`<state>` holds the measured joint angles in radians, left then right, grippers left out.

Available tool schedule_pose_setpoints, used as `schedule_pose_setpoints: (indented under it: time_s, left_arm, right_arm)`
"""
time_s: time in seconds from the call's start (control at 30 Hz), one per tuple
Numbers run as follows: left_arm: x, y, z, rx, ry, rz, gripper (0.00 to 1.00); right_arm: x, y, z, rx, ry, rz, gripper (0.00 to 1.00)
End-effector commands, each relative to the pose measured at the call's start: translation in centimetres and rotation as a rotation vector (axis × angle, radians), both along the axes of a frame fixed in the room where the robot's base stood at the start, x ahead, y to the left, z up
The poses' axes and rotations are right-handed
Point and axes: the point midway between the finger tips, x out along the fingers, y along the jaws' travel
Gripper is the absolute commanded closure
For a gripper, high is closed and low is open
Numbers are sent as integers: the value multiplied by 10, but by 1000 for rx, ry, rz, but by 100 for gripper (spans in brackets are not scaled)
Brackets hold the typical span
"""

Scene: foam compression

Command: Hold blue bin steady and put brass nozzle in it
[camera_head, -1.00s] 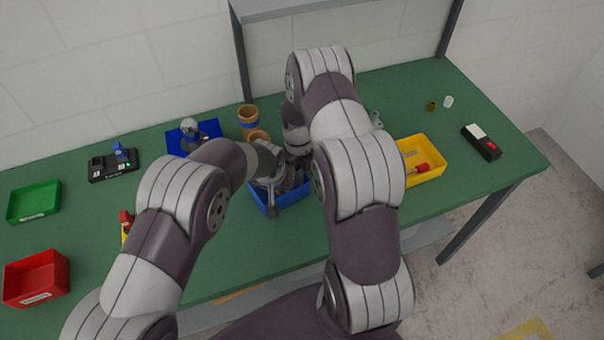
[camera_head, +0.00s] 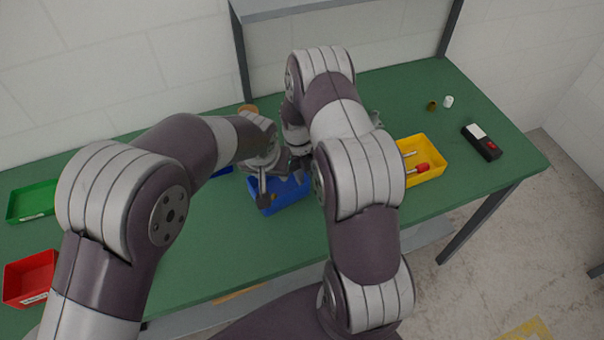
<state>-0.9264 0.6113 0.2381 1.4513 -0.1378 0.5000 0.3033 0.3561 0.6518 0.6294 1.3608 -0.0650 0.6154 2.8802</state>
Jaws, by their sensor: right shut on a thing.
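The blue bin (camera_head: 290,194) stands near the middle of the green table, partly hidden by my arms. My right gripper (camera_head: 298,166) is at the bin's back right side, mostly hidden behind my own arm, and is shut on what appears to be the bin's rim. My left gripper (camera_head: 264,192) points down at the bin's left side; whether its jaws are open or shut cannot be made out. A small brownish spot shows inside the bin beside the left finger, too small to identify. A small brass-brown cylinder (camera_head: 432,106) stands at the back right of the table.
A yellow bin (camera_head: 430,174) with a red-handled tool is right of my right arm. A white cylinder (camera_head: 448,101) and a black device (camera_head: 482,143) are farther right. Green (camera_head: 32,203) and red (camera_head: 30,278) bins are at left. An orange-brown container top (camera_head: 248,108) shows behind my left arm.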

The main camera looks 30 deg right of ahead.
Motion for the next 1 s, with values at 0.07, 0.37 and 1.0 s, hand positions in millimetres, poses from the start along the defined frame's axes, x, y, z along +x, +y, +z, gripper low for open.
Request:
schedule_pose_setpoints:
  time_s: [0.07,0.37,1.0]
  left_arm:
    - [0,0,0,0,0,0,51]
    - [0,0,0,0,0,0,51]
    - [0,0,-1,0,0,0,51]
  right_arm:
    - [0,0,0,0,0,0,100]
    - [0,0,0,0,0,0,63]
    - [13,-1,103,-1,-3,-1,63]
